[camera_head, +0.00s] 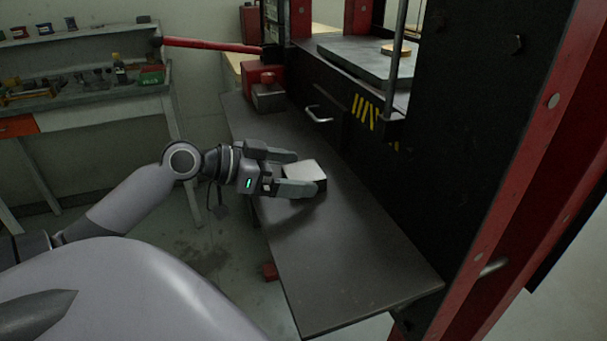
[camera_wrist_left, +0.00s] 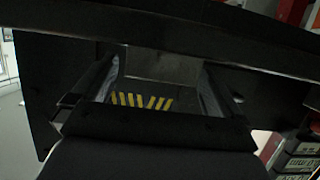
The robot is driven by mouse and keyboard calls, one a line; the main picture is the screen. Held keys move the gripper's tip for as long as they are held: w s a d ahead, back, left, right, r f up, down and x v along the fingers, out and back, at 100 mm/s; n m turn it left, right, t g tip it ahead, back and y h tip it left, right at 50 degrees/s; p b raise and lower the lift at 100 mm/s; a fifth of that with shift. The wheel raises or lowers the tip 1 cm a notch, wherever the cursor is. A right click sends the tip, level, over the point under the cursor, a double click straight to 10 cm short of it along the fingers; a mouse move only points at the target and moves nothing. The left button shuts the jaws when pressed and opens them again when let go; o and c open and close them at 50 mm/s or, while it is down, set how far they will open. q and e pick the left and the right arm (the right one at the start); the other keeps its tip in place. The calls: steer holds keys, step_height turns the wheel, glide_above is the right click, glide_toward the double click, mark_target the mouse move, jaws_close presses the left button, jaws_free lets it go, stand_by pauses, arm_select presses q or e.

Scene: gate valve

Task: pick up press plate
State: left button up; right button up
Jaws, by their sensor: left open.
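The press plate (camera_head: 305,171) looks like a small light-grey metal block with a dark front side, lying on the dark metal shelf (camera_head: 345,255) in the head view. My left gripper (camera_head: 298,174) comes in from the left and is open, one finger on the far side of the block and one on the near side. The near finger covers part of the block. I cannot tell whether either finger touches it. In the left wrist view the open fingers (camera_wrist_left: 160,85) frame a dim grey surface and yellow stripes. My right gripper is not in view.
The black press frame (camera_head: 450,130) with yellow stripes (camera_head: 364,112) stands along the shelf's right side. A handle (camera_head: 319,114) juts out near the shelf. A red jack (camera_head: 262,80) with a long red lever (camera_head: 215,45) stands at the far end. The shelf's near end is clear.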

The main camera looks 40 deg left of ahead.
mark_target(303, 171)
arm_select(q)
steer(key=shift+x, duration=1.25)
steer(key=shift+c, duration=0.3)
steer(key=c, duration=1.5)
steer(key=shift+r, duration=0.25)
jaws_close()
step_height(303, 171, up, 20)
steer(key=p, duration=0.1)
steer(key=shift+p, duration=0.35)
